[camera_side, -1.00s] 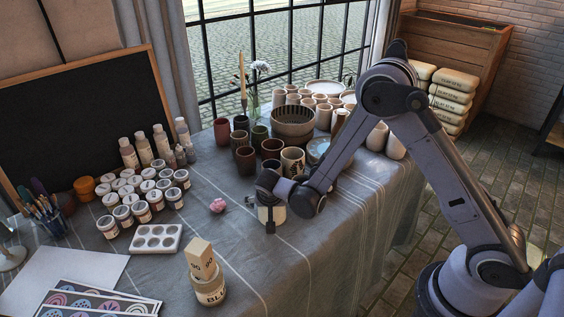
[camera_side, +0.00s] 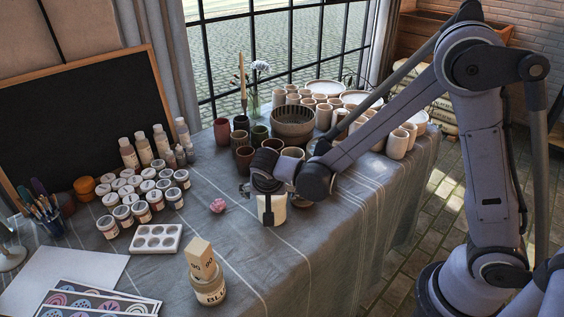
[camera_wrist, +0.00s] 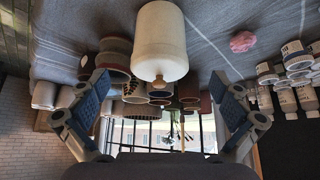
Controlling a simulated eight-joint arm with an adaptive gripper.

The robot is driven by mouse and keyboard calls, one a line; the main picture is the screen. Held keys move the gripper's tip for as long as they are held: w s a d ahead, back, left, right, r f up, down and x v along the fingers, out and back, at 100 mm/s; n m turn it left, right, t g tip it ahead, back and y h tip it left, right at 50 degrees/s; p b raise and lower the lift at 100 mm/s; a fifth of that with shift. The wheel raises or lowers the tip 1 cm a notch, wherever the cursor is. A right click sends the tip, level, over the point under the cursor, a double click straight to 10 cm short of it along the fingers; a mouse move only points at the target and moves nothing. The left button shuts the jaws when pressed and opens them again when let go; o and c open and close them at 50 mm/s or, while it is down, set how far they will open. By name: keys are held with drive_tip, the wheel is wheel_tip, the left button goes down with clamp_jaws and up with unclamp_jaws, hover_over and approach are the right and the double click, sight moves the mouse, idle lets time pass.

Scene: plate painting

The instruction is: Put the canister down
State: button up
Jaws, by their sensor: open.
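The cream canister (camera_side: 279,207) stands upright on the cloth-covered table, partly hidden behind one finger of my gripper (camera_side: 257,205) in the side view. In the wrist view, which looks upside down, the pale canister (camera_wrist: 160,40) has a rounded top with a small knob and its base on the cloth. My gripper (camera_wrist: 158,112) shows there with its two blue-padded fingers spread wide to the left and right. The canister lies beyond the fingers, between their lines, and neither finger appears to touch it.
A pink lump (camera_side: 218,205) lies left of the canister. Dark cups and a ribbed bowl (camera_side: 292,124) stand behind it. Paint jars (camera_side: 141,211), a white palette (camera_side: 155,239) and a jar topped by a wooden block (camera_side: 209,287) are further left and front. Cloth in front is clear.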

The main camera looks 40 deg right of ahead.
drive_tip(key=s+d+r+n+t+y, duration=0.1)
drive_tip(key=s+d+r+n+y, duration=0.1)
drive_tip(key=s+r+n, duration=0.2)
drive_tip(key=s+d+r+n+t+y, duration=0.1)
drive_tip(key=s+r+n, duration=0.4)
drive_tip(key=s, duration=0.7)
drive_tip(key=shift+s+d+r+t+y, duration=0.35)
drive_tip(key=shift+d+r+y, duration=0.5)
drive_tip(key=shift+r, duration=0.55)
